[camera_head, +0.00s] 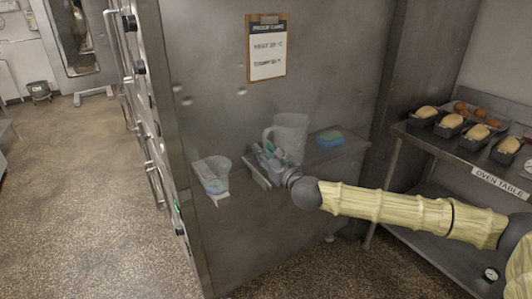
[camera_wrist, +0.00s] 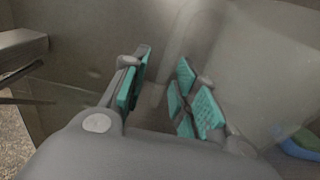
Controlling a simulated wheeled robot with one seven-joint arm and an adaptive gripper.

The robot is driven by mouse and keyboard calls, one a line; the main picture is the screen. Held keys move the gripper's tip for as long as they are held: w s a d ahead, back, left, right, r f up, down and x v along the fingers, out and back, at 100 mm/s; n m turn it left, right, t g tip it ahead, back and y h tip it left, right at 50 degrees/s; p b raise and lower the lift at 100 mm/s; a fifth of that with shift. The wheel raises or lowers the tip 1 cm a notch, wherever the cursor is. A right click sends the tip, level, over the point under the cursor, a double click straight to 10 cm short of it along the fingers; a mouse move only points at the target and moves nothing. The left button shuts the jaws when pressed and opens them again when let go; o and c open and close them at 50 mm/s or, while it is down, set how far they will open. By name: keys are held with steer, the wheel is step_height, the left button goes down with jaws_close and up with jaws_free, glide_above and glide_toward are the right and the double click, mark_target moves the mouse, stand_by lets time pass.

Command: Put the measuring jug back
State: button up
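A clear, tall jug (camera_head: 290,136) with a handle on its left side stands upright on a narrow metal ledge (camera_head: 345,155) against the steel wall. A smaller clear vessel (camera_head: 212,178), bluish inside, sits on a small bracket to the left. I cannot tell from markings which is the measuring jug. My gripper (camera_head: 268,160) is in front of the tall jug, low and near its handle side. In the wrist view my gripper (camera_wrist: 160,98) has its teal-padded fingers apart. A pale, see-through shape (camera_wrist: 250,65) lies beyond them; whether they touch it is unclear.
A blue-green sponge-like item (camera_head: 330,138) lies on the ledge to the right of the tall jug. A clipboard (camera_head: 267,48) hangs above. The oven table (camera_head: 480,165) with several loaf tins is at right. Open floor (camera_head: 85,190) is at left.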

steer(key=b+v, duration=0.2)
steer(key=v, duration=1)
steer(key=shift+a+f, duration=0.1)
